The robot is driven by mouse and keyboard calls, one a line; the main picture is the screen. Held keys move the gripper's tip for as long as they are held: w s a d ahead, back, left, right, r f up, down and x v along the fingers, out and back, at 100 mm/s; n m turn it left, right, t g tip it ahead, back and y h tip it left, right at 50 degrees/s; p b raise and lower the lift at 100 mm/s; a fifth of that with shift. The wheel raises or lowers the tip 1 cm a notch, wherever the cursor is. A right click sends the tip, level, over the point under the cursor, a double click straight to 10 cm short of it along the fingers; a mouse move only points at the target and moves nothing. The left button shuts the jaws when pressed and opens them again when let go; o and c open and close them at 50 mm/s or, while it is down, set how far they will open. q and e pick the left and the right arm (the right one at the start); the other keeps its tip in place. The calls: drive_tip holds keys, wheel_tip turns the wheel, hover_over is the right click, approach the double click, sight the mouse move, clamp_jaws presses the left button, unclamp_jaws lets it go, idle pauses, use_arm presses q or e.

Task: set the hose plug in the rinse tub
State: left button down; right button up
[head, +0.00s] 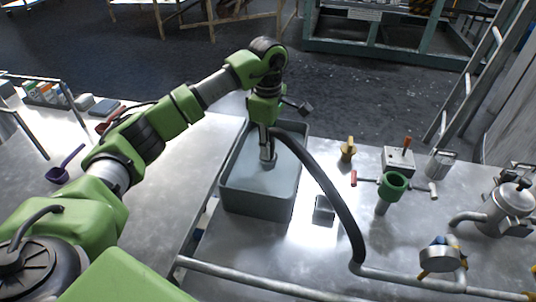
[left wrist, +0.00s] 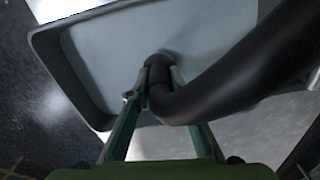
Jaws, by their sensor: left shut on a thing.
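The rinse tub (head: 257,203) is a grey open box on the metal bench, in the middle of the head view. My left gripper (head: 266,142) points down over the tub's inside and is shut on the hose plug (head: 269,164), at the end of a thick black hose (head: 325,185). In the left wrist view the gripper (left wrist: 156,92) has its fingers on either side of the dark hose end (left wrist: 158,70), with the tub (left wrist: 110,60) behind it. I cannot tell whether the plug touches the tub floor. My right gripper is not in view.
The hose arches over the tub's right rim down to a pipe (head: 410,280). Right of the tub stand a small metal block (head: 324,210), a brass fitting (head: 347,150), a green cup-shaped part (head: 393,185) and a gauge (head: 438,255). A purple ladle (head: 58,174) lies left on open bench.

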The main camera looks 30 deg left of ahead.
use_arm(q)
wheel_tip(320, 180, down, 3)
drive_tip(key=shift+r, duration=0.1)
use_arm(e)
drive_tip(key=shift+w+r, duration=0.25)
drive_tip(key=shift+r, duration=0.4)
use_arm(q)
drive_tip(key=shift+f, duration=0.2)
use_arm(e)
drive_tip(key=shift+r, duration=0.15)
use_arm(q)
drive_tip(key=c, duration=1.8)
unclamp_jaws()
drive_tip(key=shift+c, duration=0.2)
drive_tip(key=shift+s, duration=0.1)
